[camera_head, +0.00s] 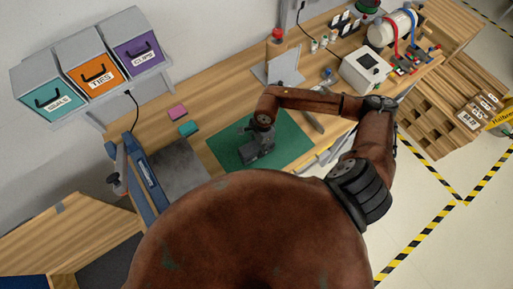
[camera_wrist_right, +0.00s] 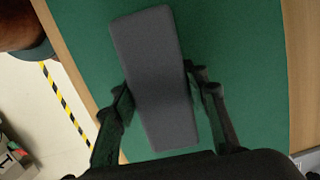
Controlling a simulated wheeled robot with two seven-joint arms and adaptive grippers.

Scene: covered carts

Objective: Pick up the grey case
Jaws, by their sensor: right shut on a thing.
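The grey case (camera_wrist_right: 155,85) is a dark grey, rounded block. In the right wrist view it lies between the two fingers of my right gripper (camera_wrist_right: 168,100), which is shut on it, one finger at each long side. The green mat (camera_wrist_right: 245,60) is behind it; I cannot tell whether the case touches the mat. In the head view my right gripper (camera_head: 257,143) is over the green mat (camera_head: 292,142), and the case is mostly hidden under it. My left gripper is not in view.
Teal, orange and purple labelled bins (camera_head: 95,70) stand at the back left. A pink block (camera_head: 177,112) and a teal block (camera_head: 188,128) lie left of the mat. A white box device (camera_head: 366,70) and a cylinder with red and blue straps (camera_head: 392,29) stand at the right.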

